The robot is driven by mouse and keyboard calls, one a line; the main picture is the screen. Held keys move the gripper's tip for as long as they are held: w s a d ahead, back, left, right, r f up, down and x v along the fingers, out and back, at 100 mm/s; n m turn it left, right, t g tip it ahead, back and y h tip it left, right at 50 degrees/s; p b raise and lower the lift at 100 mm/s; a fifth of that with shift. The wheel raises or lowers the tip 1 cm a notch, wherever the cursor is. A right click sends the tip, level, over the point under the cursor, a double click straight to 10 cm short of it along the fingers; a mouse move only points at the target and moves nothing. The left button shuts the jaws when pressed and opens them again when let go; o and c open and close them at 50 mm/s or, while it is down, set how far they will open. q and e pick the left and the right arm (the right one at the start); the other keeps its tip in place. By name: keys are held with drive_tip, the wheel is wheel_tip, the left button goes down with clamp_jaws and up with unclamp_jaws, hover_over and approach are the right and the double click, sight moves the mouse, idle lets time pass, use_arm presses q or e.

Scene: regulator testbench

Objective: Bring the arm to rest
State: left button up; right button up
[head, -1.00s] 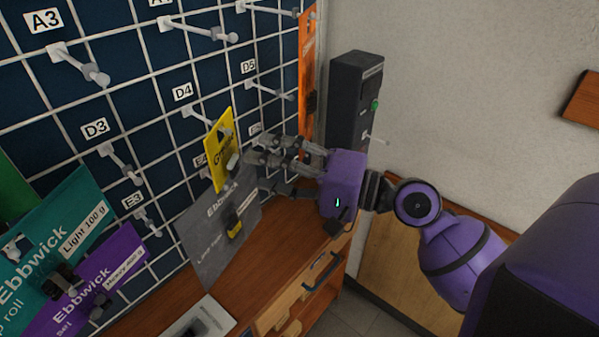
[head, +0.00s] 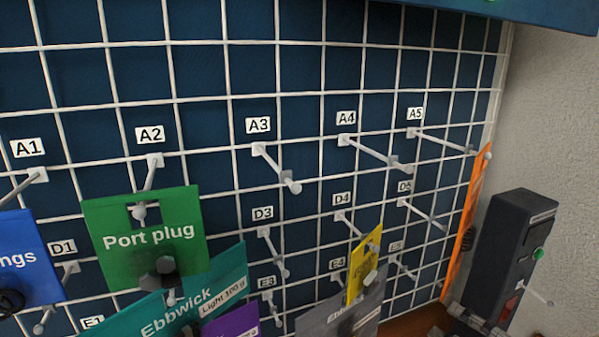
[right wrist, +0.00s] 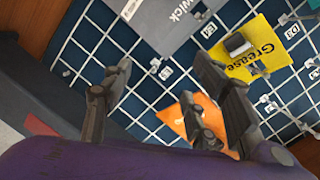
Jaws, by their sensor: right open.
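My right gripper (right wrist: 160,66) is open in the right wrist view, its two dark fingers apart with nothing held between them. The pegboard with its white grid (right wrist: 150,100) lies beyond the fingers. In the head view, grey metal parts (head: 468,324) at the bottom edge, left of the dark box, look like part of this gripper; most of the right arm is out of that frame. The yellow Grease card (right wrist: 252,50) hangs on the board, to the right of the fingers; it also shows in the head view (head: 364,262). My left gripper is not in view.
A grey Ebbwick card (right wrist: 168,22), an orange card (right wrist: 190,118) and hooks are close to the fingers. A green Port plug card (head: 145,238) hangs left.

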drive_tip(key=s+d+f+n+g+h+p, duration=0.1)
drive_tip(key=s+f+n+h, duration=0.2)
drive_tip(key=f, duration=0.8)
drive_tip(key=s+d+f+n+g+h+p, duration=0.1)
drive_tip(key=s+f+n+g+h, duration=0.15)
drive_tip(key=s+f, duration=0.6)
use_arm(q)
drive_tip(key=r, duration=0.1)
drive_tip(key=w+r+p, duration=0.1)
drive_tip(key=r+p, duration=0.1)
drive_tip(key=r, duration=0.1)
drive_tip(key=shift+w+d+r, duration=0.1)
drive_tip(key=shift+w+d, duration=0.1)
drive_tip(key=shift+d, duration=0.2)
use_arm(e)
drive_tip(key=s+a+f+n+g+h, duration=0.1)
drive_tip(key=s+a+f+g, duration=0.1)
drive_tip(key=s+a+f, duration=0.8)
drive_tip(key=s+f, duration=0.3)
drive_tip(key=shift+a+n, duration=0.35)
drive_tip(key=shift+a, duration=0.05)
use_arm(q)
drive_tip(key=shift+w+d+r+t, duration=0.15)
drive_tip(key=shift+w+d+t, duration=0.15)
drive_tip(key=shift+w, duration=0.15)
use_arm(e)
drive_tip(key=shift+f, duration=0.1)
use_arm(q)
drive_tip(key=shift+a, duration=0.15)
